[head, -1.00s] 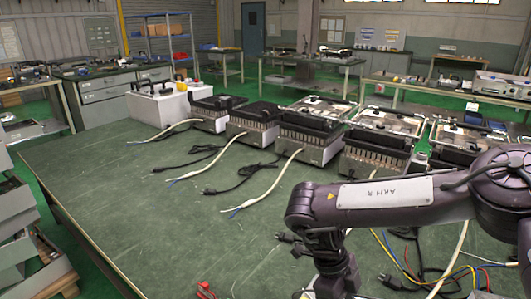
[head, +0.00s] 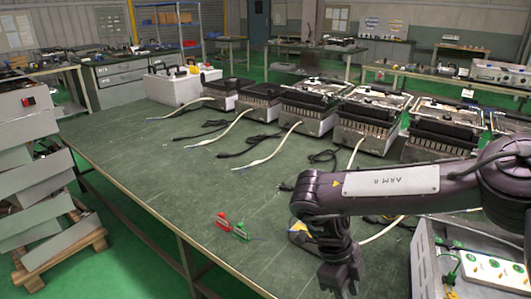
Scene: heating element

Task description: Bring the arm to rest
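My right arm (head: 395,185), dark and labelled "ARM R", comes in from the right edge and reaches across the front right of the green table (head: 200,180). Its elbow bends, and the wrist points down over the table. My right gripper (head: 340,280) is at the bottom of the picture, dark and small. Its fingers cannot be made out clearly, so I cannot tell whether it is open or shut. No object shows in it. My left arm and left gripper are out of view.
Several heating units (head: 310,105) with cables line the table's back. Red and green clips (head: 232,226) lie left of my wrist. An open metal case (head: 470,262) stands at the lower right, close to my arm. The table's middle left is clear. Grey bins (head: 35,150) stand at left.

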